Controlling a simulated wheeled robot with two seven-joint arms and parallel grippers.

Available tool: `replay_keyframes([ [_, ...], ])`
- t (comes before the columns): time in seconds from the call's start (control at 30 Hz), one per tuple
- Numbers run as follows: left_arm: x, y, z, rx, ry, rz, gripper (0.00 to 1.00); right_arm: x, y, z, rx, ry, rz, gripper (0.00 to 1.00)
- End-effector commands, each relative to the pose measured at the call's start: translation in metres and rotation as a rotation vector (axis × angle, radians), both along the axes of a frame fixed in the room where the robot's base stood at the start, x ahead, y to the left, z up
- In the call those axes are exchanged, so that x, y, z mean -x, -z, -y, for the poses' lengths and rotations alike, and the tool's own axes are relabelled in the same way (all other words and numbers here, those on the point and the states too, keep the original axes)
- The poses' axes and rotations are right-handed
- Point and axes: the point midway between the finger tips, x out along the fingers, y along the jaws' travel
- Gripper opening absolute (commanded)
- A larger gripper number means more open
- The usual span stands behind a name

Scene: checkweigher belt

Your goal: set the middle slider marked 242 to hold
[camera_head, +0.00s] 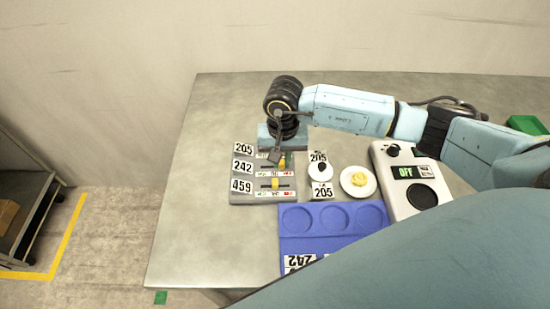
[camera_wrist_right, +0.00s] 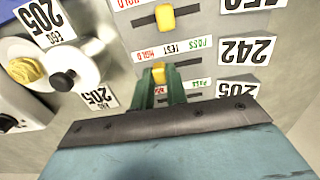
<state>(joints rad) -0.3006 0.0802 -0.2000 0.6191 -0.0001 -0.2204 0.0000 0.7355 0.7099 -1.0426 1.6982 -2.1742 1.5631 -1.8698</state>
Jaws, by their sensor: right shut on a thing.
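The slider panel (camera_head: 237,198) lies on the table with rows marked 205, 242 and 459. The middle slider's yellow knob (camera_wrist_right: 159,71) sits under a strip reading HOLD, TEST, PASS in the right wrist view. The knob stands between HOLD and TEST there, its exact stop hard to tell. The 242 label (camera_wrist_right: 248,51) shows beside it; it also shows in the head view (camera_head: 243,167). My right gripper (camera_head: 281,161) reaches down over the panel; its green fingers (camera_wrist_right: 160,88) are shut on the 242 knob. They partly hide the 205 row. My left gripper is out of view.
The 459 slider's yellow knob (camera_head: 275,183) is close beside the 242 row. The table's left is clear.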

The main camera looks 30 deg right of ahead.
Motion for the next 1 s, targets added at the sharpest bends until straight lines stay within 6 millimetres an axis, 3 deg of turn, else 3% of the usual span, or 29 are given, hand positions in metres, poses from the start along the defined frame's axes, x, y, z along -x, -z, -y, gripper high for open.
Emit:
replay_keyframes([
  [0.33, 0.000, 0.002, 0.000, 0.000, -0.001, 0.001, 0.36, 0.004, 0.000, 0.009, 0.006, 0.002, -0.003, 0.00],
  [0.37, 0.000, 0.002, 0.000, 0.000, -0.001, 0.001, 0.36, 0.004, 0.000, 0.009, 0.006, 0.002, -0.003, 0.18],
  [0.5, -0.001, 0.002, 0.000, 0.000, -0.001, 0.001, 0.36, 0.004, 0.000, 0.009, 0.005, 0.002, -0.003, 0.36],
  [0.83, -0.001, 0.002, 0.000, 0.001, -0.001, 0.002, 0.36, 0.003, -0.003, 0.007, 0.001, 0.001, 0.000, 0.36],
  [1.0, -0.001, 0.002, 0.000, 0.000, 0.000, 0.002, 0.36, 0.002, -0.025, 0.008, 0.002, 0.001, 0.005, 0.36],
])
